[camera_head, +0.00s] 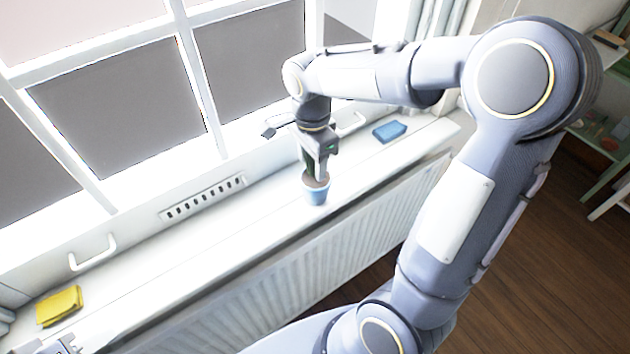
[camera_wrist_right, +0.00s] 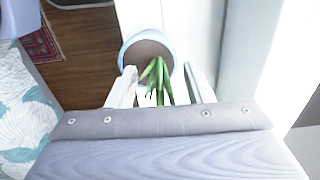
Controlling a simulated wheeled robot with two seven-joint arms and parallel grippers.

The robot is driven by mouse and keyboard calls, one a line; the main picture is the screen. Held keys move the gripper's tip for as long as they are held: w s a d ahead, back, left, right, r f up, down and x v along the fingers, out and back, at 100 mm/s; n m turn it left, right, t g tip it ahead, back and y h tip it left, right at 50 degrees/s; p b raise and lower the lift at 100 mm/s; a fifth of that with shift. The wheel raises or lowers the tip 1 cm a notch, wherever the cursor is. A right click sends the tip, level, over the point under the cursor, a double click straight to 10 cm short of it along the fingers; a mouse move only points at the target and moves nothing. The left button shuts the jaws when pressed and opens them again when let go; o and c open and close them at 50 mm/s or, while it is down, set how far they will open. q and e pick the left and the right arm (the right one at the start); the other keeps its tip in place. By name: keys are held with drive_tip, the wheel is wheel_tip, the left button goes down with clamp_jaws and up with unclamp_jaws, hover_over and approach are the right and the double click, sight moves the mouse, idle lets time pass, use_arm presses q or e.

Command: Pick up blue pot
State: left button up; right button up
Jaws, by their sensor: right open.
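The blue pot (camera_head: 316,197) stands upright on the white windowsill, with dark soil and a green plant in it. In the right wrist view its pale blue rim (camera_wrist_right: 127,48) and soil show just beyond the fingertips. My right gripper (camera_head: 318,175) points down over the pot. In the wrist view my right gripper (camera_wrist_right: 160,86) is open, with a finger on each side of the green leaves (camera_wrist_right: 157,78). Whether a finger touches the plant or the rim is unclear. A part of my left gripper (camera_head: 62,346) shows at the bottom left corner; its fingers are mostly cut off.
The windowsill (camera_head: 225,225) runs diagonally along the window, above a white radiator (camera_head: 290,290). A blue sponge-like block (camera_head: 389,131) lies right of the pot, and a yellow one (camera_head: 59,306) lies far left. White window handles (camera_head: 92,253) stick out.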

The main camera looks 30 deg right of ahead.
drive_tip(key=shift+f, duration=0.1)
drive_tip(key=shift+c, duration=0.3)
clamp_jaws()
